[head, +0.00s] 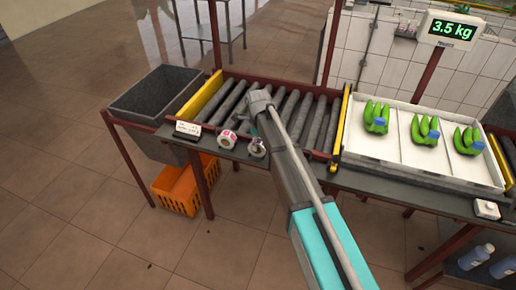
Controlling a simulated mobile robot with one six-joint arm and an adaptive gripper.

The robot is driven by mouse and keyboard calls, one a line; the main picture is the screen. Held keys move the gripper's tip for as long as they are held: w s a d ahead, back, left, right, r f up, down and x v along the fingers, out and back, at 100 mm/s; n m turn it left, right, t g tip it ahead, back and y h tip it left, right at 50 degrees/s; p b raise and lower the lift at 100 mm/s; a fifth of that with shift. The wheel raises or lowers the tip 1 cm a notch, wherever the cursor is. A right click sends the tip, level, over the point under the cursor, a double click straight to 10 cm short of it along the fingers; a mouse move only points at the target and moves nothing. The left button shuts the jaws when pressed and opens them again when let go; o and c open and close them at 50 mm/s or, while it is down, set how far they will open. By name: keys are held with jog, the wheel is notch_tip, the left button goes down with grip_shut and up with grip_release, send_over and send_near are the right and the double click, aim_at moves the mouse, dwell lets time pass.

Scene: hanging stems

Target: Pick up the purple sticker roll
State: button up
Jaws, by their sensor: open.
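Two small sticker rolls sit on the dark front ledge of the roller table. The left roll (227,139) is white with pink-red marks. The right roll (258,148) looks pale with a dark centre, and its print colour is too small to tell. I cannot say for sure which one is purple. My gripper (255,138) points down from the end of my arm, just above the right roll and to the right of the left one. It is open. Its fingers are small and dark here, and I cannot tell whether they touch the right roll.
A white label box (188,128) stands on the ledge to the left. Rollers (291,108) lie behind. A white tray (390,150) with green banana bunches (376,117) is to the right, under a scale display (452,30). A grey bin (160,95) and orange crate (178,190) are left.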

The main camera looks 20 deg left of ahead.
grip_shut()
dwell(0.5)
jog(key=shift+r, duration=0.1)
notch_tip(320, 180, up, 3)
jog(key=p, duration=0.3)
jog(key=s+d+r+p, duration=0.7)
jog(key=s+r+p, duration=0.2)
jog(key=s, duration=0.3)
jog(key=shift+d+r+p, duration=0.2)
jog(key=shift+r+p, duration=0.2)
jog(key=shift+p, duration=0.1)
dwell(0.3)
